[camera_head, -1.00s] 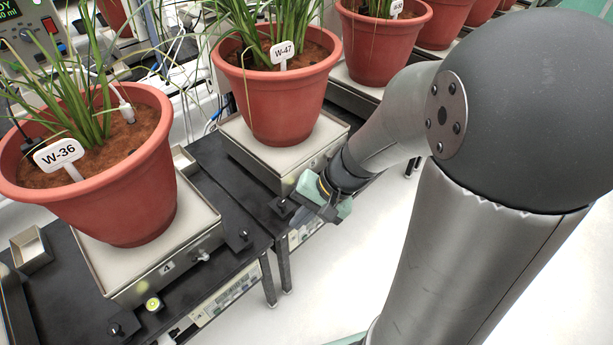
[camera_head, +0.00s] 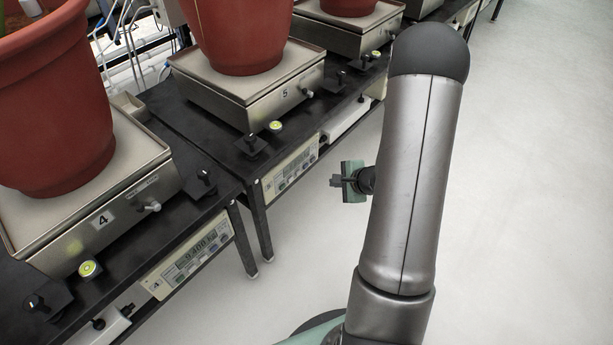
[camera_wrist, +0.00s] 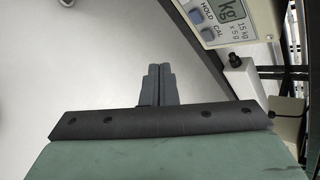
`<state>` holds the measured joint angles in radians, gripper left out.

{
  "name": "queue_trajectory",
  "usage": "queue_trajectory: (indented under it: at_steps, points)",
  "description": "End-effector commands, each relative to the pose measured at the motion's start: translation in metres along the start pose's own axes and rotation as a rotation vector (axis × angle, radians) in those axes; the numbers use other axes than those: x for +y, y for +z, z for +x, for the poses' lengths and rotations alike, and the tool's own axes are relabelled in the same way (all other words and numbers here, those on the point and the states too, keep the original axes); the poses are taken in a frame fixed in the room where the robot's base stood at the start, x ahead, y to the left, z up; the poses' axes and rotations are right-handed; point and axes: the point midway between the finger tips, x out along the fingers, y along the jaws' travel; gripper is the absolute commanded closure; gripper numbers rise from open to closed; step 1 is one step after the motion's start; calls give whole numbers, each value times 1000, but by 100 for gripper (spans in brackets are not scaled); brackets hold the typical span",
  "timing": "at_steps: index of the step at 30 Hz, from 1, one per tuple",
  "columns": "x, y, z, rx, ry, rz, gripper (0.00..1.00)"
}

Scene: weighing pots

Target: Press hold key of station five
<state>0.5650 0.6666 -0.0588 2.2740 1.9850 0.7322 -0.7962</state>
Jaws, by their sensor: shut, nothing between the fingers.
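The number 5 scale (camera_head: 262,103) bears a terracotta pot. Its indicator panel (camera_head: 291,170), pale with a grey display and a row of small keys, is fixed below the table's front edge. My gripper (camera_head: 334,182) is in front of and to the right of this panel, apart from it, over the aisle. In the wrist view, the gripper's dark fingers (camera_wrist: 160,70) are together and empty. A panel (camera_wrist: 234,18) shows at the top right there, partly cut off. Its HOLD key (camera_wrist: 196,16) is blue-grey, above the CAL key (camera_wrist: 207,34). The fingertips touch neither key.
The number 4 scale (camera_head: 130,215) and its panel (camera_head: 190,266) stand at the lower left. Black table legs (camera_head: 262,225) stand below. The floor (camera_head: 530,200) at the right is clear.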

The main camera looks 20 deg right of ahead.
Motion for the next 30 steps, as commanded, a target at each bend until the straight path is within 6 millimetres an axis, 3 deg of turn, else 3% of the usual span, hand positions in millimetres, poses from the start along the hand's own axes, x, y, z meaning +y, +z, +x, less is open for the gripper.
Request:
queue_trajectory:
  at_steps: [4, 15, 22, 30]
  points:
    - [10, -17, 9, 32, -8, 36, 100]
    - [10, -19, 9, 36, -10, 40, 100]
    - [2, -12, 17, 35, -9, 39, 100]
    - [-18, 6, 44, 34, -9, 37, 100]
